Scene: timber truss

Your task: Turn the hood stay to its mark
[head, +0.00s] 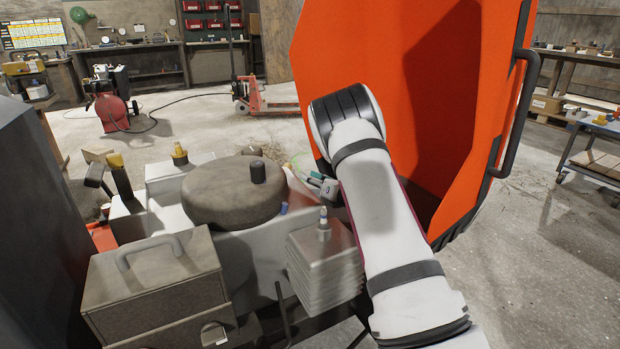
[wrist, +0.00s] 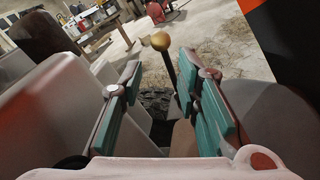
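The hood stay is a thin dark rod with a brass-coloured ball (wrist: 160,41) on its end, upright and slightly tilted in the wrist view. My gripper (wrist: 162,100) is open, with teal pads on both sides of the rod's lower part in the picture. The rod appears nearer the right finger; I cannot tell whether it touches. In the head view my gripper (head: 314,180) is small, beside the engine block, partly hidden by my arm. The orange hood (head: 345,55) stands raised behind my arm. A faint yellow-green line (head: 296,160) lies near the gripper; I cannot tell if it is the mark.
A round brown cover (head: 230,193) and a ribbed grey block (head: 325,262) stand left of my arm. A grey box with a handle (head: 155,285) is at front left. A red pallet jack (head: 275,103) and a red compressor (head: 111,112) stand behind on open floor.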

